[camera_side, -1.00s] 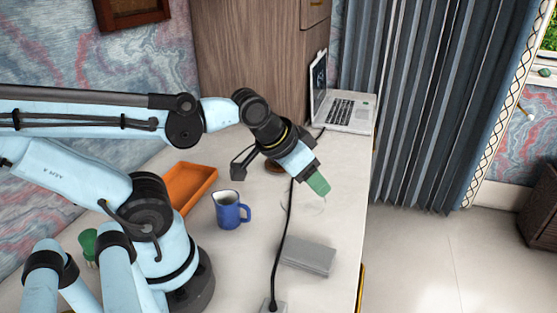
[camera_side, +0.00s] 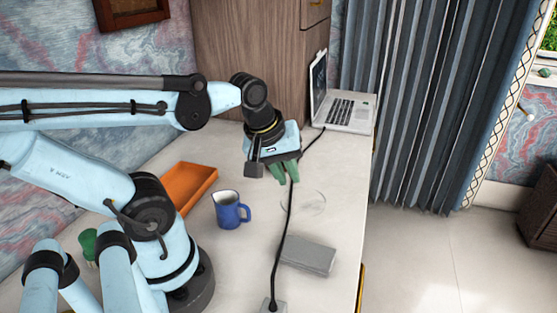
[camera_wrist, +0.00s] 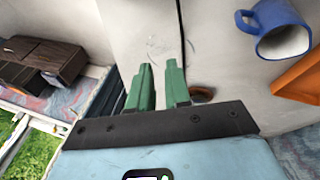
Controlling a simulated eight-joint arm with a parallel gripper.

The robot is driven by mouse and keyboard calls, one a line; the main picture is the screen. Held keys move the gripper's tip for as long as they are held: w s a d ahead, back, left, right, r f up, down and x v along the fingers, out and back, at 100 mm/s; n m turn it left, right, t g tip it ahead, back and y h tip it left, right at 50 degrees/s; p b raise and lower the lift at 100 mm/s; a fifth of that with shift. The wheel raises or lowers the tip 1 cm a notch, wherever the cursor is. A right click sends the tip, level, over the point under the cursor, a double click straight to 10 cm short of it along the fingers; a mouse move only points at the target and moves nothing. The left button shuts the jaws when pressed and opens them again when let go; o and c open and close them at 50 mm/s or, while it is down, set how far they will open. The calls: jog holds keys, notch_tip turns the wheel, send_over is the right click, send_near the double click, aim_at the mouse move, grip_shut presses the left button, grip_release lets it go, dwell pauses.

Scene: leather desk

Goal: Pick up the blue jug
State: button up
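The blue jug (camera_side: 231,212) stands upright on the pale desk, with its pale inside showing and its handle on the right. It also shows at the upper right of the wrist view (camera_wrist: 272,28), partly cut off by the frame edge. My gripper (camera_side: 284,177) points down over the desk, beyond the jug and to its right in the side view. Its two green fingers are apart with nothing between them, as the wrist view shows (camera_wrist: 159,70). The gripper does not touch the jug.
An orange tray (camera_side: 205,184) lies behind and left of the jug. A black cable (camera_side: 285,235) crosses the desk right of it, near a grey flat box (camera_side: 310,255). A laptop (camera_side: 350,113) stands at the back. A small brown round thing (camera_wrist: 208,96) lies near the fingers.

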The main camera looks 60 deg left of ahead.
jog(key=s+a+n+g, duration=0.2)
jog(key=s+n, duration=0.1)
jog(key=n, duration=0.5)
jog(key=n+g, duration=0.3)
jog(key=n, duration=1)
send_over(248, 211)
jog(key=shift+h, duration=0.4)
jog(key=shift+w+a+f, duration=0.1)
jog(key=shift+a+f, duration=0.05)
jog(key=shift+f, duration=2.65)
jog(key=shift+a+f, duration=0.1)
jog(key=shift+f, duration=2.65)
grip_shut()
